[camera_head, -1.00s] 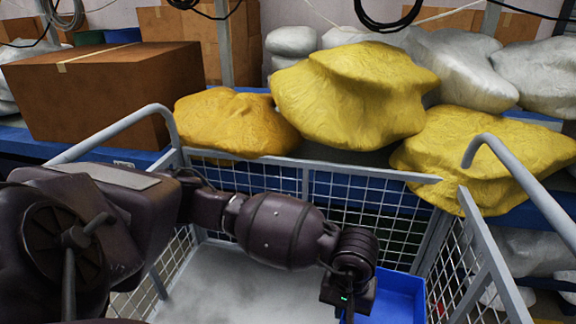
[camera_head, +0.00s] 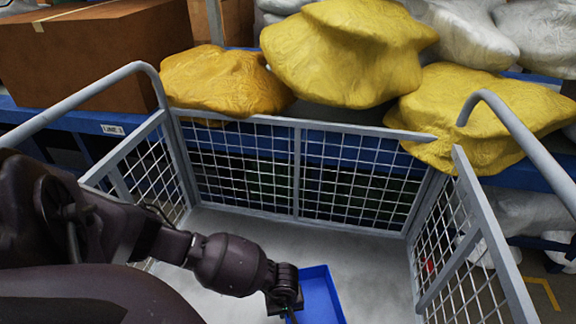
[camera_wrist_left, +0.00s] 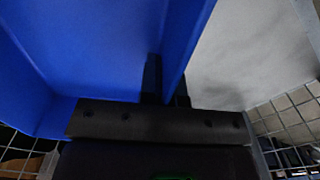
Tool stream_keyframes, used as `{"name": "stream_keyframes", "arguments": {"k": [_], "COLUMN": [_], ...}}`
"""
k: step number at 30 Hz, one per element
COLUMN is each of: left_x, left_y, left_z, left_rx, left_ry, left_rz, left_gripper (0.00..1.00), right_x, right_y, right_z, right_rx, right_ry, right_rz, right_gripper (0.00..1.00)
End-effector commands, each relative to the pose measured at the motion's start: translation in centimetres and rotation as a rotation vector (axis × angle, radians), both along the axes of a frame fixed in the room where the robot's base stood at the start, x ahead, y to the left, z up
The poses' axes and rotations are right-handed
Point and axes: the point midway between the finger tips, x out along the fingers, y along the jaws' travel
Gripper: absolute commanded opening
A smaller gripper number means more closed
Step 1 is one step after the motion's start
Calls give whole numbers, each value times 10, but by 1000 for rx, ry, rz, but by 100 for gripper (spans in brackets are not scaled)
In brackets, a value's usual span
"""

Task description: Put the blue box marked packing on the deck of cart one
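A blue box (camera_head: 320,292), open on top, is inside the mesh cart near the bottom of the head view. Its marking cannot be read. My left gripper (camera_head: 288,312) is at the box's left side. In the left wrist view my left gripper (camera_wrist_left: 166,90) has a finger on each side of the wall of the blue box (camera_wrist_left: 80,50), shut on it. The cart's grey deck (camera_head: 245,225) shows behind and beside the box. I cannot tell whether the box touches the deck. My right gripper is not in view.
Mesh panels (camera_head: 300,170) and bent tube handles (camera_head: 90,100) enclose the cart. Behind it, a blue-edged shelf holds a brown carton (camera_head: 90,50) and yellow sacks (camera_head: 345,50). The deck is bare around the box.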

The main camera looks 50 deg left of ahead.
Motion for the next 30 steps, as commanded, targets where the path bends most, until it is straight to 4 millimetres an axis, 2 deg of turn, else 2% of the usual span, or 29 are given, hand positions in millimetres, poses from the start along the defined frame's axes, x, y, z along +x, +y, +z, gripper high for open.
{"name": "stream_keyframes", "arguments": {"k": [1,10,13,19,27,30], "left_x": [-6,-5,-3,0,-3,0], "left_y": [-1,-1,-1,0,-1,-1], "left_z": [-20,-80,-91,-101,-137,-139], "left_rx": [-1,-1,-1,0,-1,0], "left_ry": [14,11,8,1,6,1], "left_rz": [3,0,1,-1,0,-1], "left_gripper": [0,0,0,0,0,0], "right_x": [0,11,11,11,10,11], "right_y": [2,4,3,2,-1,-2], "right_z": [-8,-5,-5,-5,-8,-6], "right_rx": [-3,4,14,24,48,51], "right_ry": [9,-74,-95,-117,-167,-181], "right_rz": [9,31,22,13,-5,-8], "right_gripper": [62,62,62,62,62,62]}}
